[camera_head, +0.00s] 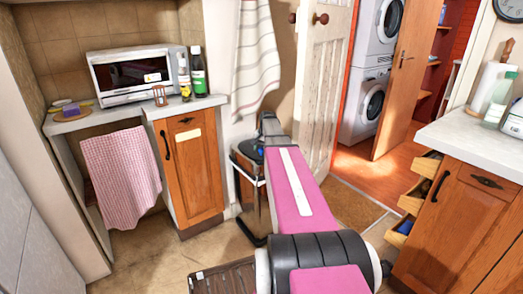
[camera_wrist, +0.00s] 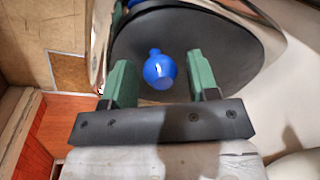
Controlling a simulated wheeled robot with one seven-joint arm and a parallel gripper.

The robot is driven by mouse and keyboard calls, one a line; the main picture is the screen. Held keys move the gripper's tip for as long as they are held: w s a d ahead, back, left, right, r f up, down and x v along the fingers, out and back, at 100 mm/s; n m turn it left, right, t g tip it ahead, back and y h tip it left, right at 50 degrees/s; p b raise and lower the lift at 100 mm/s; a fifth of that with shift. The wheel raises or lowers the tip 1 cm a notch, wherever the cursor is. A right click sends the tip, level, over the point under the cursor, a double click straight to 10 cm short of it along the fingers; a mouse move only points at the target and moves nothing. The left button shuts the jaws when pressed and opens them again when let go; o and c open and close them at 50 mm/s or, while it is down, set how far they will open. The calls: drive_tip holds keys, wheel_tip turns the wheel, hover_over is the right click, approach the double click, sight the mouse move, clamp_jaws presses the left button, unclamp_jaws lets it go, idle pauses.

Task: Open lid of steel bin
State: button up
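The steel bin (camera_head: 246,190) stands on the floor by the wall, between the wooden cabinet and the white door. My pink arm hides its right side. In the wrist view, its shiny curved rim (camera_wrist: 268,37) surrounds a dark round surface (camera_wrist: 210,45); I cannot tell whether this is the lid or the interior. A blue, bulb-shaped thing (camera_wrist: 158,72) shows against it. My gripper (camera_wrist: 160,80) has its green fingers apart, with the blue thing showing between them and no visible contact. In the head view, my gripper (camera_head: 268,130) is over the bin, its fingers unclear.
The wooden cabinet (camera_head: 190,172) with a counter and a microwave (camera_head: 137,76) stands left of the bin. The white door (camera_head: 320,85) stands open behind my arm. Open drawers (camera_head: 412,202) project from the right cabinet.

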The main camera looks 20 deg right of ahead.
clamp_jaws()
drive_tip(key=w+a+r+g+h, duration=0.1)
drive_tip(key=w+r+g, duration=0.3)
drive_tip(key=r, duration=0.5)
drive_tip(key=shift+w+g, duration=0.35)
drive_tip(key=shift+g, duration=0.45)
drive_tip(key=shift+a, duration=0.1)
drive_tip(key=shift+o, duration=1.2)
unclamp_jaws()
